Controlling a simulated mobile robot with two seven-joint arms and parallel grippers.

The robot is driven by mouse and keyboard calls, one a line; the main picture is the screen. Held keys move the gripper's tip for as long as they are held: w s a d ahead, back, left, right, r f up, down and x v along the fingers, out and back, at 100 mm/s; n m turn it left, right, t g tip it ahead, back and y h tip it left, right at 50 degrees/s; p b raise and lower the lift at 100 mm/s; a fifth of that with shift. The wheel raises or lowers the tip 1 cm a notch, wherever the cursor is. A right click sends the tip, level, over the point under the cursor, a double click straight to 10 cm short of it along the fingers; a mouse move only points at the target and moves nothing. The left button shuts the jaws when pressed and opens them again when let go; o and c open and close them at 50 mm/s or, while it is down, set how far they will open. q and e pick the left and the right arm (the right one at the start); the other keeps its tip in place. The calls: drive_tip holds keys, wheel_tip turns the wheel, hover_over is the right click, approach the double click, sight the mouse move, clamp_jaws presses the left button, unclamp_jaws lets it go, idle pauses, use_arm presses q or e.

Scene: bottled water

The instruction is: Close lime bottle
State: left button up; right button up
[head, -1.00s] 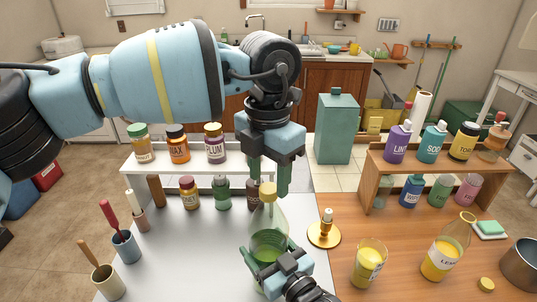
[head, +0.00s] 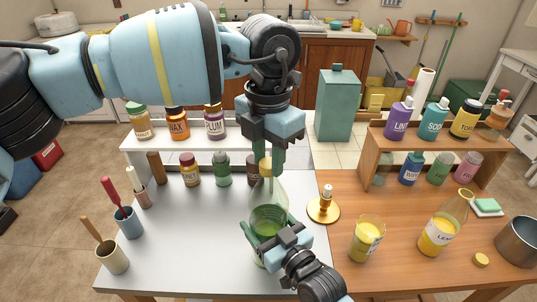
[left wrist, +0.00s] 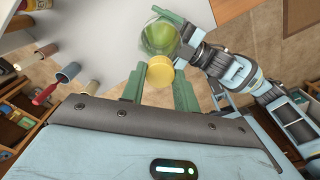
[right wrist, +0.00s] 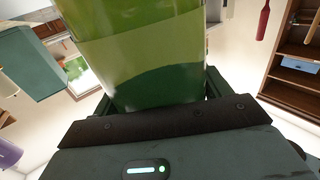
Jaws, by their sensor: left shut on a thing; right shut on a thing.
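The lime bottle (head: 268,192) is clear glass with green liquid and stands upright at the near right of the grey tabletop. My right gripper (head: 266,236) is shut around its lower body, and green glass fills the right wrist view (right wrist: 150,75). A yellow cap (left wrist: 160,72) sits at the bottle's mouth. My left gripper (head: 272,163) points down from above and is shut on this cap. In the left wrist view the cap lies between the fingers, in line with the bottle (left wrist: 160,36). The fingers partly hide the cap in the head view, and I cannot tell how tightly it is seated.
A brass candlestick (head: 324,207) stands close to the right of the bottle. A glass of yellow liquid (head: 367,240), an open lemon bottle (head: 440,235) and a loose yellow cap (head: 481,260) are on the wooden table. Tool cups line the left edge. Shelved jars stand behind.

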use_arm(q)
drive_tip(key=o, duration=1.1)
drive_tip(key=shift+o, duration=0.2)
drive_tip(key=shift+r, duration=0.1)
wheel_tip(320, 180, up, 12)
use_arm(e)
drive_tip(key=o, duration=1.9)
drive_tip(key=shift+o, duration=0.2)
use_arm(q)
drive_tip(key=shift+w+f, duration=0.1)
drive_tip(key=shift+f, duration=0.55)
use_arm(e)
drive_tip(key=v, duration=0.7)
drive_tip(key=shift+s+d, duration=0.25)
drive_tip(key=shift+s, duration=0.1)
